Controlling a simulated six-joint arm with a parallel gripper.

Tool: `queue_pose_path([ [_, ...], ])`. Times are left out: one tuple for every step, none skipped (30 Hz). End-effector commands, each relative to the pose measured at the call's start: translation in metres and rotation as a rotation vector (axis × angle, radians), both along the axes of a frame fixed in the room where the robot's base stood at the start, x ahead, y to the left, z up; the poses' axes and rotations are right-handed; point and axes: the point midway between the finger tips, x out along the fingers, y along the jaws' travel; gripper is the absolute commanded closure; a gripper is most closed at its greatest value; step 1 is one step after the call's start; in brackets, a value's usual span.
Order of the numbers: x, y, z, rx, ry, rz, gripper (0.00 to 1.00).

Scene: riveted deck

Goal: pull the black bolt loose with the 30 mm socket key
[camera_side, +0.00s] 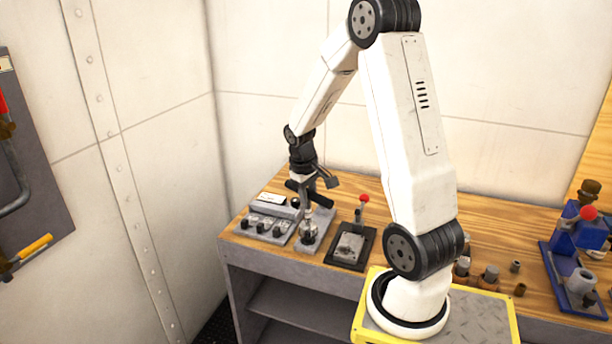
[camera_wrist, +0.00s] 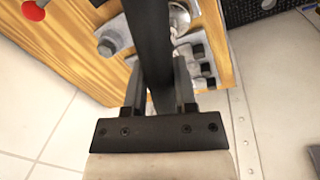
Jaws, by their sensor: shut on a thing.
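My gripper (camera_side: 305,186) is shut on a dark bar, the handle of the socket key (camera_side: 308,216), above the left end of the bench. In the wrist view the handle (camera_wrist: 147,35) runs up between the fingers of my gripper (camera_wrist: 160,95) and hides much of what lies below. In the side view the key's pale shaft stands about upright over a small grey plate (camera_side: 322,222). Its lower end is near a dark bolt head (camera_side: 308,239); I cannot tell whether it is seated. Another dark bolt (camera_wrist: 107,46) shows in the wrist view.
A grey rack (camera_side: 264,238) with several dark-topped pieces stands left of the plate. A dark tray (camera_side: 345,262) and a red-knobbed lever (camera_side: 363,203) are to the right. A blue vise (camera_side: 575,240) stands far right. The bench's edge and wall are close on the left.

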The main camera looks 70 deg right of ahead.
Motion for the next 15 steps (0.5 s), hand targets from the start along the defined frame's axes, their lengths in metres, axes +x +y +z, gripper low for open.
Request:
queue_pose_path([
  [0.0002, -0.0002, 0.0, 0.0, -0.001, 0.0, 1.0],
  [0.0002, -0.0002, -0.0002, 0.0, -0.001, 0.0, 1.0],
  [0.0002, -0.0003, -0.0005, 0.0, -0.001, 0.0, 1.0],
  [0.0002, -0.0002, -0.0008, 0.0, -0.001, 0.0, 1.0],
  [0.0002, -0.0003, -0.0011, 0.0, -0.001, 0.0, 1.0],
  [0.0002, -0.0002, -0.0015, 0.0, -0.001, 0.0, 1.0],
  [0.0001, -0.0002, -0.0018, 0.0, 0.0, 0.0, 1.0],
  [0.0001, -0.0002, -0.0022, 0.0, 0.0, 0.0, 1.0],
  [0.0001, -0.0002, -0.0026, 0.0, 0.0, 0.0, 1.0],
  [0.0001, -0.0002, -0.0029, 0.0, 0.0, 0.0, 1.0],
  [0.0001, -0.0002, -0.0033, 0.0, 0.0, 0.0, 1.0],
  [0.0001, -0.0002, -0.0037, 0.0, 0.0, 0.0, 1.0],
  [0.0001, -0.0002, -0.004, 0.0, 0.0, 0.0, 1.0],
  [0.0001, -0.0002, -0.0044, 0.0, 0.0, 0.0, 1.0],
  [0.0001, -0.0002, -0.0048, 0.0, 0.0, 0.0, 1.0],
])
